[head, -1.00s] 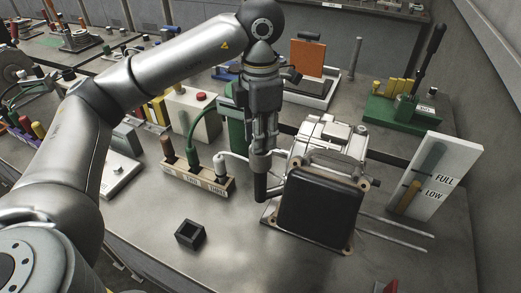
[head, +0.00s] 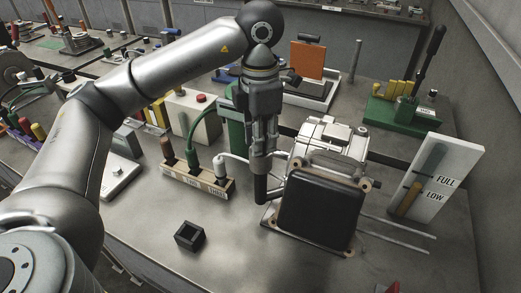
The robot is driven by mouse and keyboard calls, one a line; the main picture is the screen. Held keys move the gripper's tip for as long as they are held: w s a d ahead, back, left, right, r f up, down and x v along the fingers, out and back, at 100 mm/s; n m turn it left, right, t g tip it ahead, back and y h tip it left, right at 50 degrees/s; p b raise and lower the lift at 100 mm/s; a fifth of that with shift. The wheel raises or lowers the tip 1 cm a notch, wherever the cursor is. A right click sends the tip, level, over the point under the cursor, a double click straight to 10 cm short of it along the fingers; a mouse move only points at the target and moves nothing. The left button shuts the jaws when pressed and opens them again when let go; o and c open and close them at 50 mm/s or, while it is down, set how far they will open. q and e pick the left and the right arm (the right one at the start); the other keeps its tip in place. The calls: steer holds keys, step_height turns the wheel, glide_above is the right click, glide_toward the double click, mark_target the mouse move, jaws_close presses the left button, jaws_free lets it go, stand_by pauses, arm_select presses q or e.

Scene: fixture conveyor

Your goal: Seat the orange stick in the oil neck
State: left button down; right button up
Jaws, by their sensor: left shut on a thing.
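My left gripper (head: 262,150) points straight down, left of the grey engine block (head: 330,138) with a black front cover (head: 318,210). It is shut, and its fingers hide most of what they hold, taken to be the orange stick; no orange shows there. Directly below the fingertips is a black upright tube (head: 261,188) with a bent foot toward the engine, which looks like the oil neck. The fingertips are at or just above its top; I cannot tell how deep the stick sits. My right gripper is not in view.
A wooden rack (head: 197,183) with brown, green and white plugs stands close left of the gripper. A black square holder (head: 189,236) lies in front. A white FULL/LOW gauge board (head: 436,175) stands right. The front bench is mostly clear.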

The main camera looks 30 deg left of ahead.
arm_select(q)
steer(key=shift+f, duration=0.15)
steer(key=c, duration=1.1)
jaws_free()
steer(key=shift+r, duration=6)
